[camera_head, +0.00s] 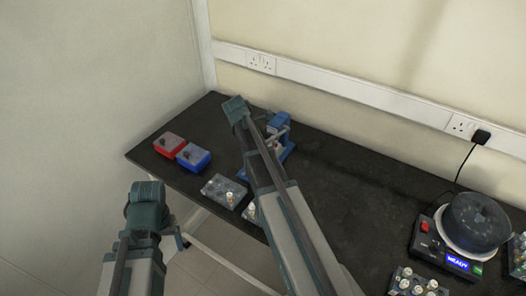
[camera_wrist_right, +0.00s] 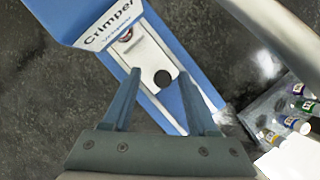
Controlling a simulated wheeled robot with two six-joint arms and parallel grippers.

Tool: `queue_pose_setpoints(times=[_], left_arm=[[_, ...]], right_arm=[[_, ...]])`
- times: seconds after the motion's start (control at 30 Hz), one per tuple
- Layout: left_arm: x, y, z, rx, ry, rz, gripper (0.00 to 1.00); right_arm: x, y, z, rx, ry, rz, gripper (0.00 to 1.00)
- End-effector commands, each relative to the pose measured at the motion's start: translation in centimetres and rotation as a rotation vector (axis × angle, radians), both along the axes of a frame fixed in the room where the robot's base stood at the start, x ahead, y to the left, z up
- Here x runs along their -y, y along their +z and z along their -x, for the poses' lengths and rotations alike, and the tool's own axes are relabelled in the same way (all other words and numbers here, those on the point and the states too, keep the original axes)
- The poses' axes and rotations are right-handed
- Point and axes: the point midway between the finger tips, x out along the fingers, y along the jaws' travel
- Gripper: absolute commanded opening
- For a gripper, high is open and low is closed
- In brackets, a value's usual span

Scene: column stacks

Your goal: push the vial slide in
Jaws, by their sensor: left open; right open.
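The blue crimper (camera_head: 279,124) stands on the dark bench, partly hidden by my right arm in the head view. In the right wrist view the blue crimper (camera_wrist_right: 188,32) shows its pale vial slide (camera_wrist_right: 147,55) in the base, with a round black knob (camera_wrist_right: 163,78) on it. A small vial (camera_wrist_right: 126,35) with a reddish ring sits on the slide close to the crimper head. My right gripper (camera_wrist_right: 160,74) is open, its fingertips on either side of the knob; I cannot tell whether they touch anything. My left gripper (camera_head: 182,241) is small, open and off the bench front.
A red box (camera_head: 168,145) and a blue box (camera_head: 193,156) stand at the bench's left. A vial rack (camera_head: 223,190) is near the front edge; another rack (camera_head: 417,284) and a round machine (camera_head: 474,222) with a lit display are at the right. Bare bench lies between.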

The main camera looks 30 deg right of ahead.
Motion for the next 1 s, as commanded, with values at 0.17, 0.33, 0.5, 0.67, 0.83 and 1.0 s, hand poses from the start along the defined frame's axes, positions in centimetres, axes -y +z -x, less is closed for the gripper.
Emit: queue_pose_setpoints(times=[0.17,0.33,0.5,0.67,0.83,1.0], left_arm=[[0.0,1.0,0.0,0.000,0.000,0.000,0.80],[0.0,2.8,0.0,0.000,0.000,0.000,0.80],[0.0,5.3,0.0,0.000,0.000,0.000,0.80],[0.0,7.7,0.0,0.000,0.000,0.000,0.80],[0.0,10.3,0.0,0.000,0.000,0.000,0.80],[0.0,12.2,0.0,0.000,0.000,0.000,0.80]], right_arm=[[-0.3,1.0,-0.1,0.000,0.001,0.000,0.59],[-0.9,2.8,-0.2,0.000,0.001,0.000,0.59],[-1.8,5.3,-0.5,-0.001,0.002,0.000,0.59],[-2.8,7.7,-0.8,0.001,0.001,0.000,0.59],[-3.8,10.3,-1.0,0.000,0.001,0.000,0.59],[-4.7,12.2,-1.3,0.000,0.000,0.000,0.59]])
